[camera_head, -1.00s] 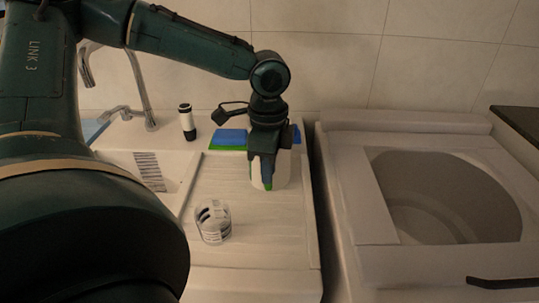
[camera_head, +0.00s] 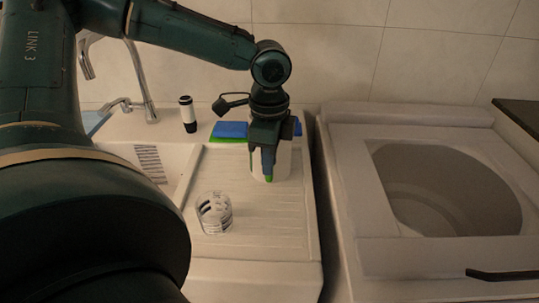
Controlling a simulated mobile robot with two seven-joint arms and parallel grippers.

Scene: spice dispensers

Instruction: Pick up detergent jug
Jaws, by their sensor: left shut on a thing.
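The detergent jug (camera_head: 283,163) is a pale, white container on the right part of the drainboard, largely hidden behind my left gripper. My left gripper (camera_head: 268,172) points down at the jug, with its fingers in front of the jug's body, and is shut on it. A small patch of green and blue shows at the fingertips. Whether the jug's base touches the drainboard is hard to tell. My right gripper is not in view.
A clear glass (camera_head: 214,213) stands on the drainboard left of the jug. A black-and-white bottle (camera_head: 188,115) and blue and green sponges (camera_head: 229,131) are behind. The faucet (camera_head: 140,80) is at left; an open washing machine (camera_head: 350,215) stands at right.

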